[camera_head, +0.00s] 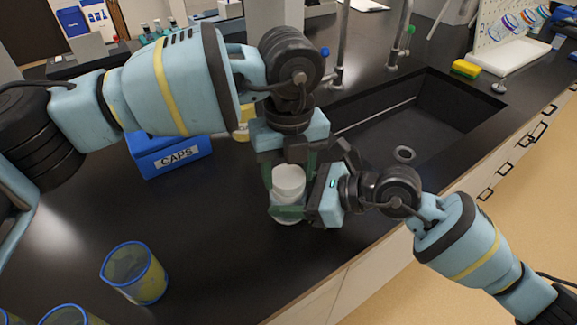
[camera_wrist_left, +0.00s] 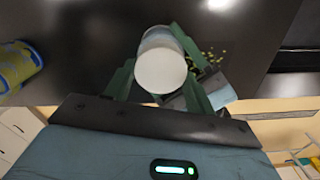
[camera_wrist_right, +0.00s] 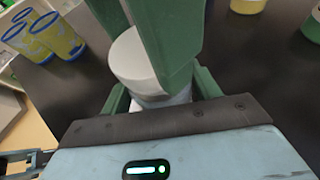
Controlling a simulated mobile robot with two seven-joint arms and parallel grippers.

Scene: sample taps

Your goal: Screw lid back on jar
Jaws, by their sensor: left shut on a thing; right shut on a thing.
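A white round lid (camera_head: 289,178) sits at the top of a pale jar (camera_head: 289,216), which stands upright on the black counter. My left gripper (camera_head: 290,172) points down from above, its green fingers shut on either side of the lid. My right gripper (camera_head: 292,210) comes in from the right, low down, shut around the jar body. In the left wrist view the lid (camera_wrist_left: 161,70) is between the fingers. In the right wrist view the lid (camera_wrist_right: 132,62) is partly behind a left finger. I cannot tell whether the lid is threaded on; the fingers hide the seam.
A blue bin marked CAPS (camera_head: 170,156) stands behind to the left. A blue-rimmed yellow cup (camera_head: 136,273) is at the front left, with others at the edge. A sink (camera_head: 425,115) lies behind right. A yellow sponge (camera_head: 466,69) is beyond it. The counter's front edge is close.

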